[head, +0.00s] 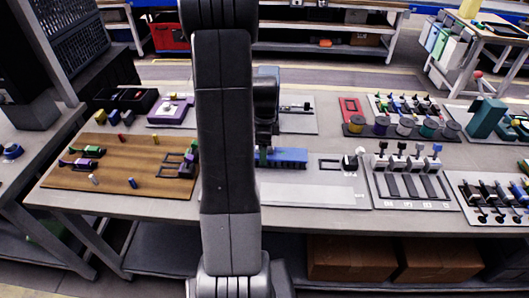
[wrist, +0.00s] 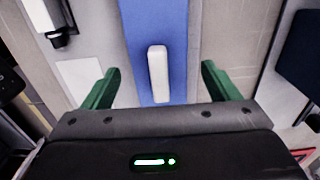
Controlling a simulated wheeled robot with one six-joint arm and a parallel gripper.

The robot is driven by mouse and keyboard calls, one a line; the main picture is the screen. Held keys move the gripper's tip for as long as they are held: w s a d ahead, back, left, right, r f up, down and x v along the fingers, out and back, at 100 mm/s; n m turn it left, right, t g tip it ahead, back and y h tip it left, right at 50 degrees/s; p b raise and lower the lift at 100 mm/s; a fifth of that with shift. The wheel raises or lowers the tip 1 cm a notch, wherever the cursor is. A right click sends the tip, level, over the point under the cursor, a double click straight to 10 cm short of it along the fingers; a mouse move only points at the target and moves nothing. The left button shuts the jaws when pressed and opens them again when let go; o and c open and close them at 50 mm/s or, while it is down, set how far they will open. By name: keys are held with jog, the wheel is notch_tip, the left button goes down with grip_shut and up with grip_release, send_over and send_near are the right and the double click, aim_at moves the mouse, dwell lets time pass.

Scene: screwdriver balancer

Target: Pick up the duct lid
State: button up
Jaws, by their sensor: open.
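The duct lid appears as a long blue strip (wrist: 152,25) running down the middle of the wrist view, with a white upright grip (wrist: 158,73) on it. In the head view, a blue ridged piece (head: 290,157) lies on a light grey board right of my arm. My gripper (wrist: 159,70) is open, its two green fingers on either side of the white grip with gaps on both sides. In the head view my gripper (head: 263,156) is over the left end of the blue piece, partly hidden by my arm. Exact height above it is unclear.
The grey board (head: 305,190) also carries a black frame and a white-topped knob (head: 350,160). A wooden board (head: 120,180) with small tools lies left. Spools (head: 380,126) and a switch panel (head: 415,190) stand right. My arm hides the table's middle.

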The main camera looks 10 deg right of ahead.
jog(key=shift+f, duration=0.3)
jog(key=c, duration=1.4)
notch_tip(320, 180, up, 10)
jog(key=shift+r, duration=0.1)
